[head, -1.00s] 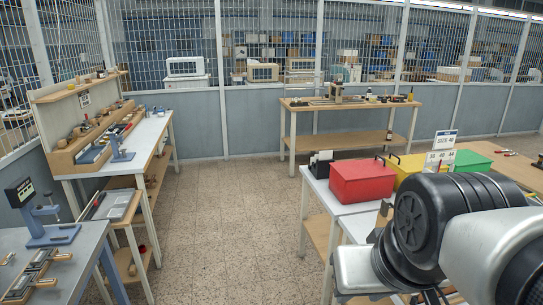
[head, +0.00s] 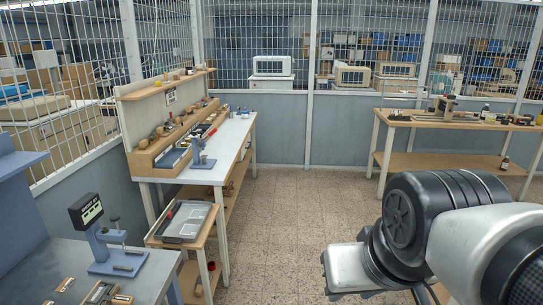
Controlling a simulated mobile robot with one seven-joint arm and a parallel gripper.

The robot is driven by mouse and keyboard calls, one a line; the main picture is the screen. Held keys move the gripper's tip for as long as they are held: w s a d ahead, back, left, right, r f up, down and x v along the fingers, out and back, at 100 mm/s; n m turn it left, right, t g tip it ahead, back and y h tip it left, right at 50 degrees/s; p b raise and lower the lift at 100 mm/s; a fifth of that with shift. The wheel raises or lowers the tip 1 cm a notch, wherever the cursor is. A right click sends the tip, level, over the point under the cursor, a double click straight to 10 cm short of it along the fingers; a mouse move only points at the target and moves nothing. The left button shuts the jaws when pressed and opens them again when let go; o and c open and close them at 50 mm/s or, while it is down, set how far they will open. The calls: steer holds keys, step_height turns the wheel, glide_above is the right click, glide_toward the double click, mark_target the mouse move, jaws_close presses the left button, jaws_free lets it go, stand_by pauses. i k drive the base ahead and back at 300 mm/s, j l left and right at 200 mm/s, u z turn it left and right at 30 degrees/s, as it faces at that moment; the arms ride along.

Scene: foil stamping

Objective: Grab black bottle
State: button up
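Small dark bottles show at the far back table on the right. One dark bottle (head: 485,111) stands upright on the tabletop toward its right part. Another dark bottle (head: 505,163) stands on the lower shelf of the same table. Both are too small to tell which is truly black. My arm fills the lower right of the head view, far in front of that table. The fingers of my gripper do not show.
The back table (head: 410,120) also holds a machine and small items. A long white-topped bench (head: 232,140) stands at left, with a low tray stand (head: 186,220) before it. A grey table (head: 60,262) is at front left. The tiled floor between is clear.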

mark_target(485, 110)
steer(key=i+z, duration=0.15)
steer(key=i, duration=1.5)
steer(key=i+z, duration=0.15)
steer(key=i, duration=1.45)
steer(key=i+z, duration=0.2)
steer(key=i, duration=0.3)
steer(key=i+z, duration=0.25)
steer(key=i, duration=0.25)
steer(key=i+j+z, duration=0.2)
steer(key=i, duration=0.3)
steer(key=i+l+z, duration=0.1)
steer(key=i+z, duration=0.35)
steer(key=i, duration=0.3)
steer(key=i+j+z, duration=0.2)
steer(key=i+z, duration=0.25)
steer(key=i, duration=0.25)
steer(key=i+z, duration=0.4)
steer(key=i, duration=1.7)
steer(key=k+j+u, duration=0.15)
steer(key=k, duration=0.5)
steer(key=u, duration=1.65)
steer(key=l, duration=0.1)
